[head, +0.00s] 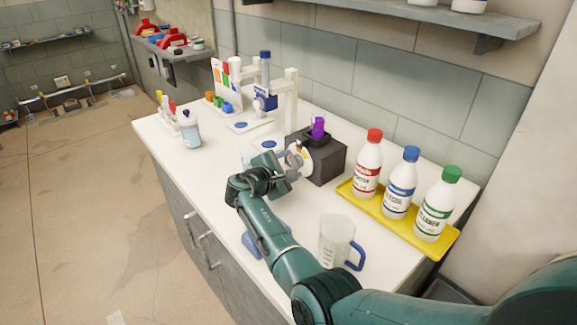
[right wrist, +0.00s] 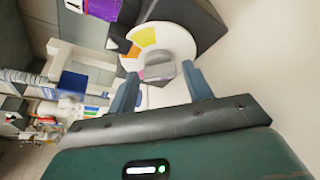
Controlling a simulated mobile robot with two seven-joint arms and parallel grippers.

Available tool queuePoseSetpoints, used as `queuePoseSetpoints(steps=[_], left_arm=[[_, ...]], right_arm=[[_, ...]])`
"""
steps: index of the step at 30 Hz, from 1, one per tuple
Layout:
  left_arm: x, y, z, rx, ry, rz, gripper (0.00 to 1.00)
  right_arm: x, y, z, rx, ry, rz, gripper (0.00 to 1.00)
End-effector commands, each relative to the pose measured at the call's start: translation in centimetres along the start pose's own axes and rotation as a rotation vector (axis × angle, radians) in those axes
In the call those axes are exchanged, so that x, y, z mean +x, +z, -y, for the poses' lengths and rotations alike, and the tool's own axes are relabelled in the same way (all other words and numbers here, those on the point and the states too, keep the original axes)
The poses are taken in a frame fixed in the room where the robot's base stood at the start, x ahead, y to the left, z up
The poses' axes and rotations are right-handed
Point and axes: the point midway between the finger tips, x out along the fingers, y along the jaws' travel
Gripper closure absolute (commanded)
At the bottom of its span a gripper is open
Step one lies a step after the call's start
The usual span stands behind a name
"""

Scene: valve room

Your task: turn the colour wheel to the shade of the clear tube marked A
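The colour wheel (head: 306,160) is a pale disc on the front of a dark box (head: 328,164). In the right wrist view the wheel (right wrist: 176,40) shows yellow and orange patches, a little pink, and a grey knob (right wrist: 160,71) at its middle. A tube with purple contents (head: 318,128) stands in the box's top; I cannot read a letter on it. My right gripper (head: 292,163) is at the wheel. Its fingers (right wrist: 159,76) are apart, on either side of the knob, with no clear contact. My left gripper is not in view.
A yellow tray (head: 424,235) with red-, blue- and green-capped bottles stands at the right. A clear jug (head: 336,240) with a blue handle stands near my right arm.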

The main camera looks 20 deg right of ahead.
Motion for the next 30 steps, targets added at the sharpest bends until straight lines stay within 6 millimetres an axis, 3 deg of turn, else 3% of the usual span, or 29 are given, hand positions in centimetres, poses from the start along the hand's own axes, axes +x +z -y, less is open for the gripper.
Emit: queuePoseSetpoints(steps=[12, 20, 30], left_arm=[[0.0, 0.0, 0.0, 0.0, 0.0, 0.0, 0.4], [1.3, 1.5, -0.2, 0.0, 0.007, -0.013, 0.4], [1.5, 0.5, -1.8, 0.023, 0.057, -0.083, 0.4]], right_arm=[[0.0, 0.0, 0.0, 0.0, 0.0, 0.0, 0.84], [0.3, -0.4, 0.8, 0.14, 0.06, 0.004, 0.85], [0.1, -0.2, 0.5, 0.343, 0.142, 0.0, 0.85]])
